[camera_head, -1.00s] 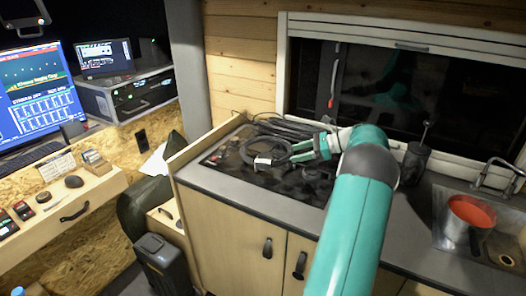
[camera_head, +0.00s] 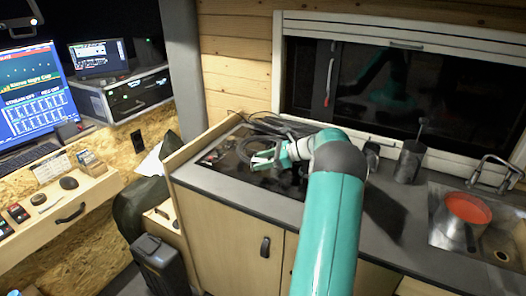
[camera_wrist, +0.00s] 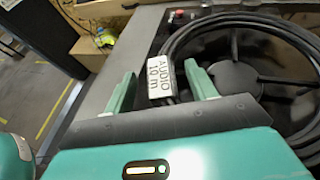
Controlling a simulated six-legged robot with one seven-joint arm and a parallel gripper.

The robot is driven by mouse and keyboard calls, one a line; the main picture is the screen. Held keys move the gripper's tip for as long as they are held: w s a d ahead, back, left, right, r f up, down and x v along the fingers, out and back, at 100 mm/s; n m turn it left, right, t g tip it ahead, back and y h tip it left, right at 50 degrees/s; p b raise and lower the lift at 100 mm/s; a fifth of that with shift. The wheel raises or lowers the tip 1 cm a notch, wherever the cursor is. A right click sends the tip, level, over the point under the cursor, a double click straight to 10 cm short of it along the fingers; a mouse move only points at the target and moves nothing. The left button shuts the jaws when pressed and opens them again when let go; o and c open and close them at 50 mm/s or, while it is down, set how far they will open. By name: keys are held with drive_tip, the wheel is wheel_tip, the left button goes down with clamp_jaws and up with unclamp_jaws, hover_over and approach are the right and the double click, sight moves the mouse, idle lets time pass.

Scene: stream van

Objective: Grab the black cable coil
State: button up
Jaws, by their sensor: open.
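The black cable coil (camera_head: 252,147) lies on the dark stovetop of the counter. In the wrist view the coil (camera_wrist: 213,27) is large, with several black loops curving to the right around a burner. A white tag reading "AUDIO 10 m" (camera_wrist: 160,77) is on its near left side. My gripper (camera_wrist: 160,88) is open, and the tag and a stretch of cable show between its two green fingers. In the head view my gripper (camera_head: 268,160) is over the coil's near side and hides part of it. I cannot tell whether the fingers touch the cable.
More dark cable (camera_head: 285,125) lies behind at the wall. A sink with a red-filled pot (camera_head: 462,222) is at the right, and a dark cup (camera_head: 409,161) stands near the window. A wooden side panel (camera_head: 205,140) edges the counter's left. Bare counter (camera_head: 240,188) runs along the front.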

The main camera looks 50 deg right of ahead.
drive_tip(key=c, duration=1.2)
clamp_jaws()
drive_tip(key=shift+r, duration=0.15)
